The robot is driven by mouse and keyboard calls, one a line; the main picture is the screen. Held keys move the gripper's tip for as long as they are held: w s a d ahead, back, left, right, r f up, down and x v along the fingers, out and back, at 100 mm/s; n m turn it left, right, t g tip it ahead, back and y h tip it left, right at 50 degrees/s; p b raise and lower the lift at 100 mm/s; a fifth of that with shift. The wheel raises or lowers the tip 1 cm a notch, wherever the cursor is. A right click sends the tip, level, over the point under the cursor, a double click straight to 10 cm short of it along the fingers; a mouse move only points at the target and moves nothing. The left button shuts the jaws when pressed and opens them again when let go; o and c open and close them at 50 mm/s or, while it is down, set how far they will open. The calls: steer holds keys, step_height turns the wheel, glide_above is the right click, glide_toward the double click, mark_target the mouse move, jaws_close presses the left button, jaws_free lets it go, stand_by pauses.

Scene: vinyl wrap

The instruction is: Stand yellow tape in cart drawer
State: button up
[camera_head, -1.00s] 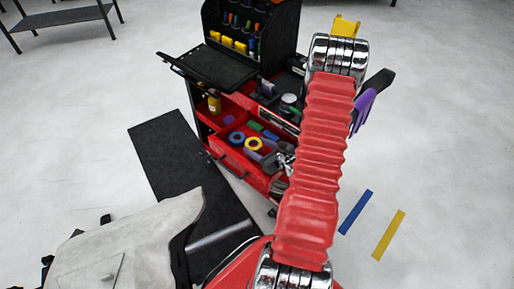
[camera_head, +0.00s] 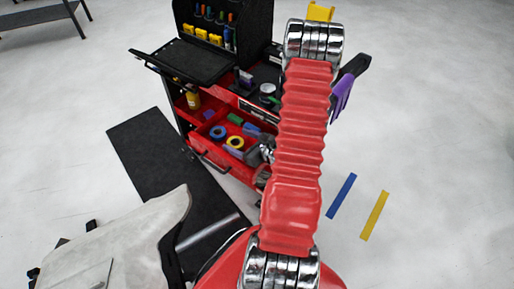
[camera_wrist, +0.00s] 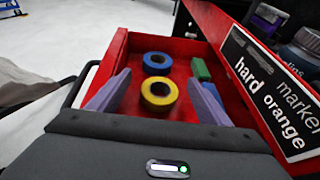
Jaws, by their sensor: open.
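The yellow tape (camera_head: 235,142) is a ring lying flat in the open red drawer (camera_head: 212,152) of the cart. In the wrist view the yellow tape (camera_wrist: 159,94) shows its hole facing up, with the blue tape (camera_wrist: 157,63) just beyond it. My gripper (camera_wrist: 160,78) is open, its two purple fingers on either side of the yellow tape, with visible gaps between. Nothing is held. In the head view my red arm hides part of the drawer and most of my gripper.
A green block (camera_wrist: 201,70) lies in the drawer close to my right finger. The drawer's red walls stand around my fingers. A labelled panel (camera_wrist: 270,90) rises close on the right. Cart shelves above hold bottles and tools. Blue and yellow strips (camera_head: 374,215) lie on the floor.

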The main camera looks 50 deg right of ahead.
steer(key=shift+h, duration=0.3)
steer(key=v, duration=1.3)
steer(key=shift+s+d, duration=0.2)
steer(key=shift+d, duration=0.15)
